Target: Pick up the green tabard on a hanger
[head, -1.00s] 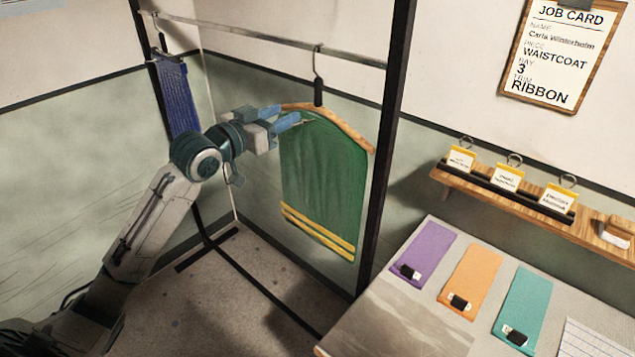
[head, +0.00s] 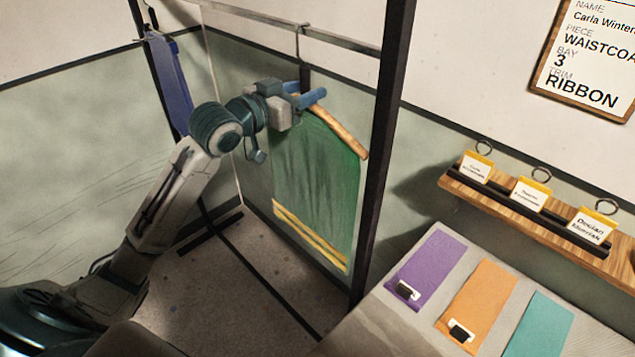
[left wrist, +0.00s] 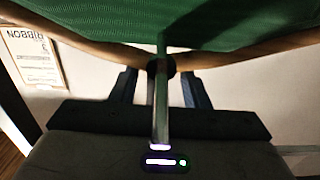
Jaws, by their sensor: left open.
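The green tabard (head: 318,195) with yellow stripes at its hem hangs on a wooden hanger (head: 342,136), hooked over a metal rail (head: 345,42). My left gripper (head: 310,94) is at the top of the hanger, its blue fingers at the hanger's dark neck. In the left wrist view, the open fingers (left wrist: 160,92) stand on either side of the hanger's stem, with gaps at both sides. The wooden hanger (left wrist: 230,55) and green cloth (left wrist: 90,18) cross the top of that view. My right gripper is not in view.
A blue garment (head: 172,85) hangs further left on the rail. A dark rack post (head: 383,130) stands just right of the tabard. A table with purple (head: 432,265), orange (head: 478,300) and teal (head: 535,325) strips is at lower right, below a wooden tag shelf (head: 500,205).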

